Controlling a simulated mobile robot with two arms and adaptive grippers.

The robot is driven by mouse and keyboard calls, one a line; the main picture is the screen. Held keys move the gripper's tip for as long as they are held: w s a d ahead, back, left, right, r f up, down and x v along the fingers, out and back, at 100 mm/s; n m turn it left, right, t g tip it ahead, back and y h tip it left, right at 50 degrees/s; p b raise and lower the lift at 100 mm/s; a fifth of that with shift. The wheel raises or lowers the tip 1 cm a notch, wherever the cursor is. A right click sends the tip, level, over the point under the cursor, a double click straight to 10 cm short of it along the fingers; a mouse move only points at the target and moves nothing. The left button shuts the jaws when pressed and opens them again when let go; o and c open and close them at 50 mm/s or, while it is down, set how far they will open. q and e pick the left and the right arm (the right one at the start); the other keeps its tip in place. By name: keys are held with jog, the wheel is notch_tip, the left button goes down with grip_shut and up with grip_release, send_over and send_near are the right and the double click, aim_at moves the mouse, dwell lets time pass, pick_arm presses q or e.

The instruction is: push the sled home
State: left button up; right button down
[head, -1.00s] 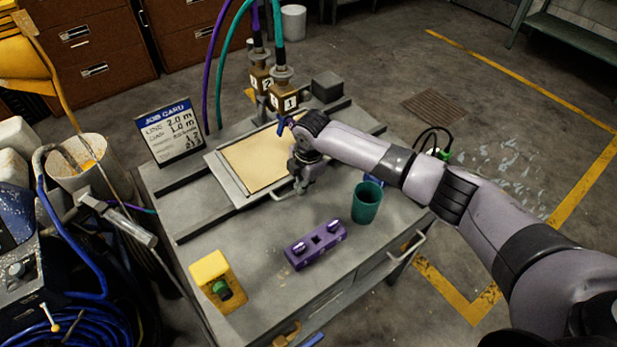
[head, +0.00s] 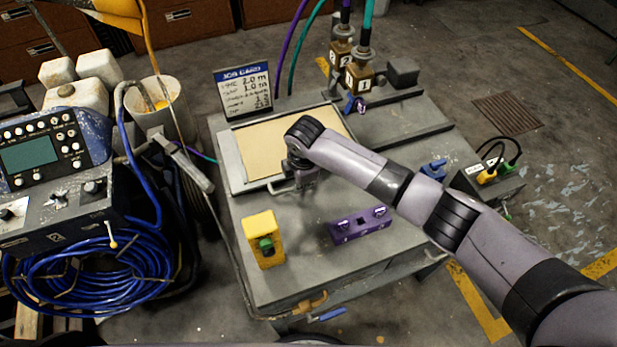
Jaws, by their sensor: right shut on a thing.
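The sled (head: 229,163), a grey tray with a plain beige board (head: 272,148) on it, sits at the left end of the rails on the grey bench. The job card (head: 243,92) stands just behind it. My right gripper (head: 298,183) points down at the sled's front edge, shut on the handle (head: 279,187). The wrist and forearm hide most of the grip and the sled's front right corner. Two nozzle blocks (head: 357,77) marked 1 and 2 stand to the right of the sled, clear of the board. My left gripper is out of view.
A yellow box with a green button (head: 264,240) and a purple block (head: 359,225) stand on the bench front. Bare rails (head: 405,121) run to the right. A control console (head: 45,160) and coiled blue hose (head: 95,265) crowd the left.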

jog(key=shift+s+a, duration=0.15)
jog(key=shift+a, duration=0.05)
jog(key=c, duration=1.8)
grip_release()
jog(key=shift+a, duration=0.1)
jog(key=shift+o, duration=0.6)
notch_tip(320, 180, up, 12)
jog(key=s+d, duration=0.1)
jog(key=s, duration=0.1)
jog(key=shift+f, duration=0.2)
